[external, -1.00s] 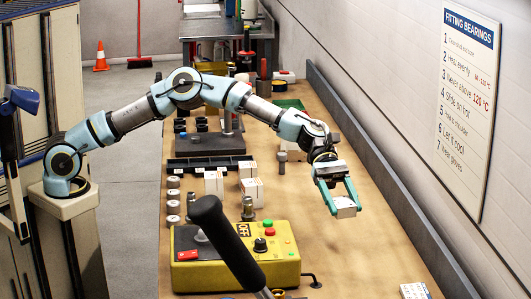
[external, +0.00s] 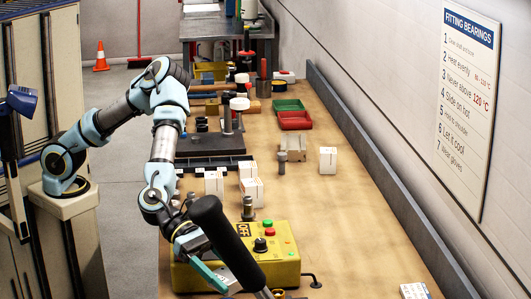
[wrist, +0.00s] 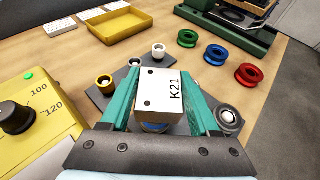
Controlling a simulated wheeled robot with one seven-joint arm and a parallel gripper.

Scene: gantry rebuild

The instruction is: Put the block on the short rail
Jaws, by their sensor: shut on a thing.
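My gripper (wrist: 157,84) is shut on a white block (wrist: 151,92) marked K21, its teal fingers on either side of it. In the wrist view the block hangs over a dark plate (wrist: 102,97) bearing small cylinders; the gap beneath it is hard to judge. In the external view my gripper (external: 216,279) is at the lower left, by the yellow control box (external: 285,268), partly behind a black handle. The held block cannot be made out clearly there. A black rail (external: 205,162) lies across the bench further back; I cannot tell which rail is the short one.
Several white blocks (external: 253,191) stand mid-bench, another (external: 328,160) further right. The black handle (external: 226,240) rises in front. In the wrist view a yellow tray (wrist: 117,38) and coloured spools (wrist: 216,55) lie beyond the plate.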

